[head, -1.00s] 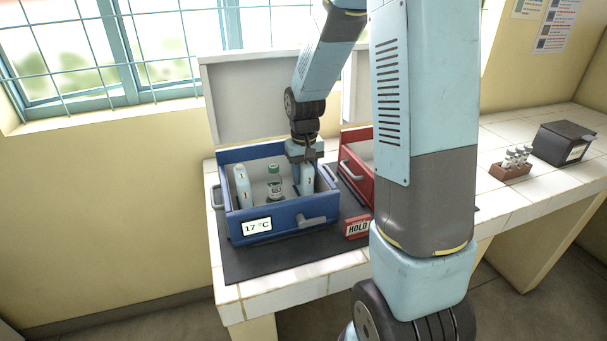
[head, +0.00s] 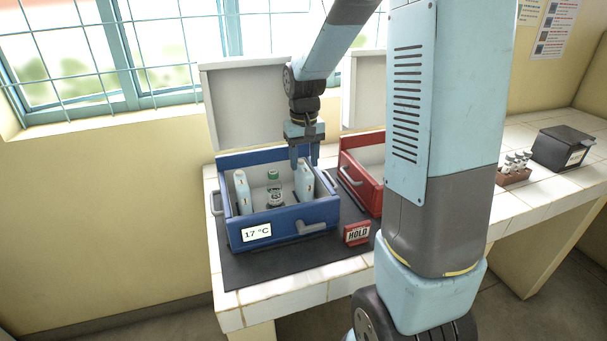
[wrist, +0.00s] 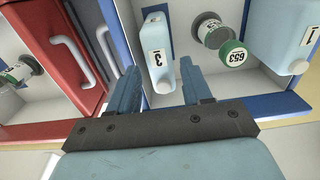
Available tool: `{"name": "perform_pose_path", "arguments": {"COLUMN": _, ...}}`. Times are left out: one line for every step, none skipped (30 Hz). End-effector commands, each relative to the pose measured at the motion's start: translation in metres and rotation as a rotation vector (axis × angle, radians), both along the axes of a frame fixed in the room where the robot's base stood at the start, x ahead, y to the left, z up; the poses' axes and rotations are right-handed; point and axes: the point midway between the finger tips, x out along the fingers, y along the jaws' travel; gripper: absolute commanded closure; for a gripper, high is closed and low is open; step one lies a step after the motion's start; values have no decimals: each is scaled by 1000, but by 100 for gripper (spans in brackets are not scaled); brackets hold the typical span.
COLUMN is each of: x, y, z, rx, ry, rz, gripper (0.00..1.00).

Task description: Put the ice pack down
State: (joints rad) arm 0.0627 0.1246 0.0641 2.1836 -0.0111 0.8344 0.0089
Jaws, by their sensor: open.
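A light blue ice pack marked 3 (wrist: 157,50) stands in the blue cooler box (head: 284,218), at its right side, and also shows in the head view (head: 304,184). My gripper (head: 304,162) is open and empty just above this pack. In the wrist view my two fingers (wrist: 160,82) are spread, with the pack beyond and between them. A second ice pack, marked 1 (wrist: 294,38), stands at the left side of the box in the head view (head: 242,192). A green-capped vial labelled 653 (wrist: 233,54) stands between the packs. The box display reads 17 °C.
The blue box's pale lid stands open behind it (head: 250,105). A red box (head: 362,180) stands close on the right, with a HOLD sign (head: 357,233) before it. A small vial rack (head: 514,175) and dark box (head: 563,145) are farther right.

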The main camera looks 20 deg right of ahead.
Motion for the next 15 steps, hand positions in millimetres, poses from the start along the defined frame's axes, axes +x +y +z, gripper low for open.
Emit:
{"name": "perform_pose_path", "arguments": {"x": 1, "y": 0, "z": 11, "rx": 0, "ry": -5, "rz": 0, "gripper": 51}}
{"name": "perform_pose_path", "arguments": {"x": 1, "y": 0, "z": 16, "rx": 0, "ry": -4, "rz": 0, "gripper": 51}}
{"name": "perform_pose_path", "arguments": {"x": 1, "y": 0, "z": 22, "rx": 0, "ry": -4, "rz": 1, "gripper": 51}}
{"name": "perform_pose_path", "arguments": {"x": 0, "y": 0, "z": 27, "rx": 0, "ry": -3, "rz": 1, "gripper": 51}}
{"name": "perform_pose_path", "arguments": {"x": 0, "y": 0, "z": 31, "rx": 0, "ry": -3, "rz": 1, "gripper": 51}}
{"name": "perform_pose_path", "arguments": {"x": 1, "y": 0, "z": 36, "rx": 0, "ry": -3, "rz": 1, "gripper": 51}}
{"name": "perform_pose_path", "arguments": {"x": 1, "y": 0, "z": 39, "rx": 0, "ry": -3, "rz": 1, "gripper": 51}}
{"name": "perform_pose_path", "arguments": {"x": 1, "y": 0, "z": 42, "rx": 0, "ry": -3, "rz": 1, "gripper": 51}}
{"name": "perform_pose_path", "arguments": {"x": 0, "y": 0, "z": 45, "rx": 0, "ry": -2, "rz": 1, "gripper": 51}}
{"name": "perform_pose_path", "arguments": {"x": 0, "y": 1, "z": 47, "rx": 0, "ry": -1, "rz": 1, "gripper": 51}}
{"name": "perform_pose_path", "arguments": {"x": 0, "y": 1, "z": 48, "rx": 0, "ry": 0, "rz": 1, "gripper": 51}}
{"name": "perform_pose_path", "arguments": {"x": -1, "y": 1, "z": 51, "rx": 0, "ry": -1, "rz": 1, "gripper": 51}}
{"name": "perform_pose_path", "arguments": {"x": -1, "y": 1, "z": 52, "rx": 0, "ry": -3, "rz": 2, "gripper": 51}}
{"name": "perform_pose_path", "arguments": {"x": -3, "y": 1, "z": 55, "rx": -1, "ry": -7, "rz": 2, "gripper": 51}}
{"name": "perform_pose_path", "arguments": {"x": -6, "y": 1, "z": 59, "rx": -1, "ry": -14, "rz": 2, "gripper": 51}}
